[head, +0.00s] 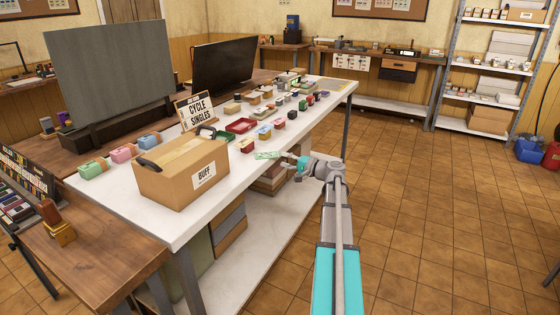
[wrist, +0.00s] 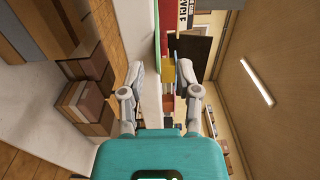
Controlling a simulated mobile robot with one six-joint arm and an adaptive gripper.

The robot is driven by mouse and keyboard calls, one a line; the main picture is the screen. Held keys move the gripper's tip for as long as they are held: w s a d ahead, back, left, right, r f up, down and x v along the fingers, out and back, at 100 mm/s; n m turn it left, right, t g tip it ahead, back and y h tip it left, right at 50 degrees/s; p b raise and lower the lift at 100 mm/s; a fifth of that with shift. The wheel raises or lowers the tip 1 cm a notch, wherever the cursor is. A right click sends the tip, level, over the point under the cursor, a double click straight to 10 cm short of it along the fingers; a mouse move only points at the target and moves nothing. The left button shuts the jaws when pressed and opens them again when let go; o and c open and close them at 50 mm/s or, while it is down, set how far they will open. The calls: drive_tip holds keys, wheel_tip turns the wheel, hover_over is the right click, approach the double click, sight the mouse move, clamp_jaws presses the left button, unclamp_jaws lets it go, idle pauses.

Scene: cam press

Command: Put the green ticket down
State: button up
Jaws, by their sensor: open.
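The green ticket (head: 266,155) is a thin, pale green piece by the front edge of the white table (head: 215,205) in the head view. It appears to lie flat on the tabletop. My gripper (head: 300,163) is at that edge, just right of the ticket. In the wrist view my gripper (wrist: 166,78) has its two fingers spread wide, with nothing clearly held between them. A thin green strip shows beyond the fingers there, but I cannot tell whether it is the ticket.
A cardboard box marked BUFF (head: 180,172) stands at the table's near end. A red tray (head: 241,125), a CYCLE SINGLES sign (head: 195,111) and several small coloured blocks stand behind the ticket.

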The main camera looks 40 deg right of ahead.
drive_tip(key=v, duration=0.9)
drive_tip(key=shift+s+d, duration=0.15)
drive_tip(key=shift+s, duration=0.2)
drive_tip(key=shift+w, duration=0.1)
idle(0.3)
